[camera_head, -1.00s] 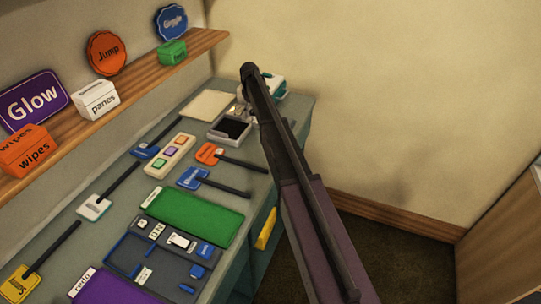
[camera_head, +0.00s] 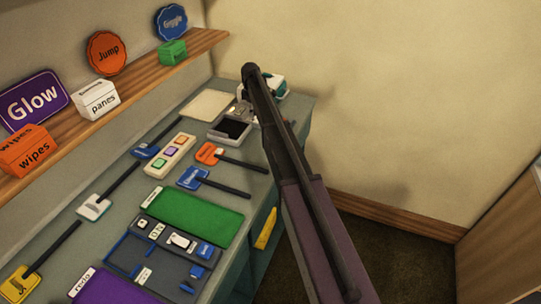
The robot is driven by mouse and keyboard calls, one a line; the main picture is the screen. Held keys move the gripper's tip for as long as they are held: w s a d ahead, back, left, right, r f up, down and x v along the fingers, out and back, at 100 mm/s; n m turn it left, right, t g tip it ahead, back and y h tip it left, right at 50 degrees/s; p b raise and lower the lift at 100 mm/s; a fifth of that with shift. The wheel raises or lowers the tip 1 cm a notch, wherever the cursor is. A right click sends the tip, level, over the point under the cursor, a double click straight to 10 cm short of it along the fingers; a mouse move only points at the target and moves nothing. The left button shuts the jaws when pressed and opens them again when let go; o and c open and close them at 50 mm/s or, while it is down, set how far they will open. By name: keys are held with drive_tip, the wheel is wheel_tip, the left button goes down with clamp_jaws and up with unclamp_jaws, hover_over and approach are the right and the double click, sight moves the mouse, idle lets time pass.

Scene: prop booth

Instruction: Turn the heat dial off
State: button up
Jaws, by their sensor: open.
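I cannot make out a heat dial clearly. A pale box with a black top (camera_head: 231,129) sits near the far right end of the grey-green bench (camera_head: 298,112). A white and teal device (camera_head: 274,87) stands behind it at the corner, partly covered by my arm. My gripper (camera_head: 241,109) shows only as small metallic parts left of my arm's far end, just behind the black-topped box. It is open, with no object visible in it. I cannot tell whether it touches anything.
Orange (camera_head: 209,153) and blue (camera_head: 193,177) tags with dark handles, a button block (camera_head: 170,154), a green mat (camera_head: 194,216) and a grey tray (camera_head: 130,246) cover the bench. A wooden shelf (camera_head: 130,94) holds signs and boxes. Bare wall lies right.

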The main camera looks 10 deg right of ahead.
wheel_tip(320, 180, up, 14)
drive_tip(key=p, duration=1.4)
drive_tip(key=s+f+m+b, duration=0.3)
drive_tip(key=s, duration=0.8)
drive_tip(key=s+f+m+b, duration=0.3)
drive_tip(key=s+m, duration=0.1)
drive_tip(key=s, duration=0.7)
drive_tip(key=s+f+m+b, duration=0.3)
drive_tip(key=s+f+b, duration=0.1)
drive_tip(key=s, duration=0.7)
drive_tip(key=shift+m, duration=0.3)
drive_tip(key=shift+s, duration=0.15)
drive_tip(key=s+m, duration=0.4)
drive_tip(key=s, duration=0.8)
drive_tip(key=shift+s, duration=0.15)
drive_tip(key=shift+c, duration=0.2)
